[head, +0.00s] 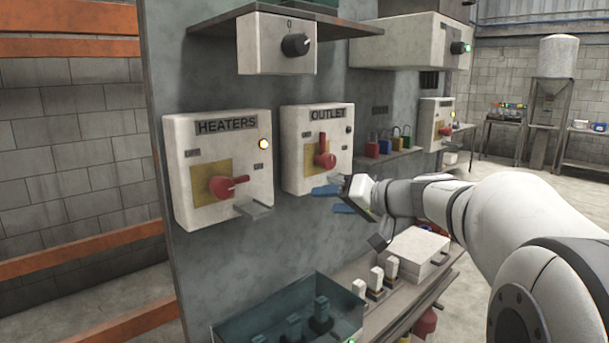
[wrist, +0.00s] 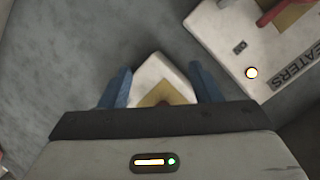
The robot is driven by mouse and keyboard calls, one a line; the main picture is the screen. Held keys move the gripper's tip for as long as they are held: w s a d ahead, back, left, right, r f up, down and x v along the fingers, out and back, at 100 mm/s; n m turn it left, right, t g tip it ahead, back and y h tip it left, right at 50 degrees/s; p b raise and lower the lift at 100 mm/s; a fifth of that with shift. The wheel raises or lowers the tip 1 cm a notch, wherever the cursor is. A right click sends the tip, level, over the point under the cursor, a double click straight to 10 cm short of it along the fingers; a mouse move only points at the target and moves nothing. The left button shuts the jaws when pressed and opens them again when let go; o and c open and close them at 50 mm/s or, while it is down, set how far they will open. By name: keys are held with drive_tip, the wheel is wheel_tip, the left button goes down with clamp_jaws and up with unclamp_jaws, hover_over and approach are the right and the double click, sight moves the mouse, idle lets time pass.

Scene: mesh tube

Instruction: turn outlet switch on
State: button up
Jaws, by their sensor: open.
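The white OUTLET box (head: 291,150) is mounted on the grey panel, with a red rotary switch (head: 324,158) on a yellow plate. Its handle points up, and the small lamp (head: 348,129) at its upper right is dark. My gripper (head: 324,200) is open and empty, with blue fingers just below and in front of the box's lower edge, apart from the switch. In the wrist view, a white box corner with a yellow plate (wrist: 153,98) shows between the fingers of my gripper (wrist: 160,68). The gripper body hides most of it, including nearly all of the switch.
The HEATERS box (head: 183,150) is to the left, its red handle (head: 228,186) pointing right and its lamp (head: 264,144) lit. A box with a black knob (head: 296,45) juts out above. Below are a teal bin (head: 230,328) and a shelf with white-topped switches (head: 376,279).

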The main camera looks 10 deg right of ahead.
sight(332, 163)
drive_tip(key=w+d+r+t, duration=0.4)
drive_tip(key=w+d+r, duration=0.1)
drive_tip(key=shift+y, duration=0.3)
drive_tip(key=p+x, duration=0.1)
drive_tip(key=x, duration=0.6)
drive_tip(key=shift+w+a, duration=0.15)
drive_tip(key=shift+a, duration=0.05)
drive_tip(key=shift+c, duration=0.6)
